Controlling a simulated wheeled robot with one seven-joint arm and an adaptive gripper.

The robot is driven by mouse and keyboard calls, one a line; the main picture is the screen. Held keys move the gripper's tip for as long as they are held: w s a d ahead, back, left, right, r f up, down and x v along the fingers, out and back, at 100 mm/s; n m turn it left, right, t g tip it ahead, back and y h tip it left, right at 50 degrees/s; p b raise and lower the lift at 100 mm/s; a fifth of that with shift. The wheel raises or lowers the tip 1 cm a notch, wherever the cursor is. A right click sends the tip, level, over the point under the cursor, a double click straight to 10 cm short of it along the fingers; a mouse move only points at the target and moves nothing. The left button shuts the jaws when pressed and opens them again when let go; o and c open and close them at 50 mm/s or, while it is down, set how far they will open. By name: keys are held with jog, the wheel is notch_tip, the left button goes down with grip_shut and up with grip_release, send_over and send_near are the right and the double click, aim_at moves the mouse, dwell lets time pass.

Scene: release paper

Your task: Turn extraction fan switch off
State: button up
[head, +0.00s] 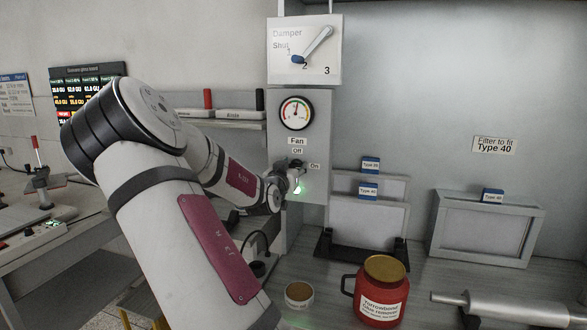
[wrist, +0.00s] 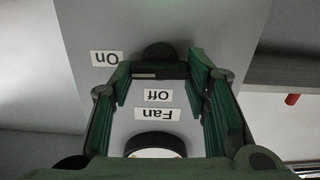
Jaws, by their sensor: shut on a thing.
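The fan switch (wrist: 160,54) is a dark round knob on the grey panel (head: 316,130), near the "Off" and "On" labels. My gripper (head: 289,181) is at the panel, below the "Off" label (head: 297,151) and left of the "On" label (head: 314,166). In the wrist view, the green fingers of my gripper (wrist: 160,72) are shut on the switch, one on each side. The labels look upside down there. My gripper hides most of the switch in the head view, and a green glow shows beside it. I cannot tell which label the switch points at.
A round gauge (head: 296,113) and a damper lever (head: 316,43) are above the switch. On the bench stand a red tin (head: 381,295), a small round pot (head: 299,295), filter panels (head: 368,215) in a dark rack and a framed filter (head: 485,228). A metal cylinder (head: 505,308) lies at the right.

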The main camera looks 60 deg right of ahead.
jog(key=n, duration=0.4)
jog(key=shift+w+n, duration=0.15)
jog(key=shift+n, duration=0.15)
jog(key=n, duration=0.9)
jog(key=shift+w+a, duration=0.1)
jog(key=shift+w, duration=0.05)
jog(key=shift+f+n, duration=0.15)
jog(key=shift+n, duration=1.75)
jog(key=o, duration=1.2)
jog(key=shift+c, duration=0.2)
jog(key=v, duration=1.2)
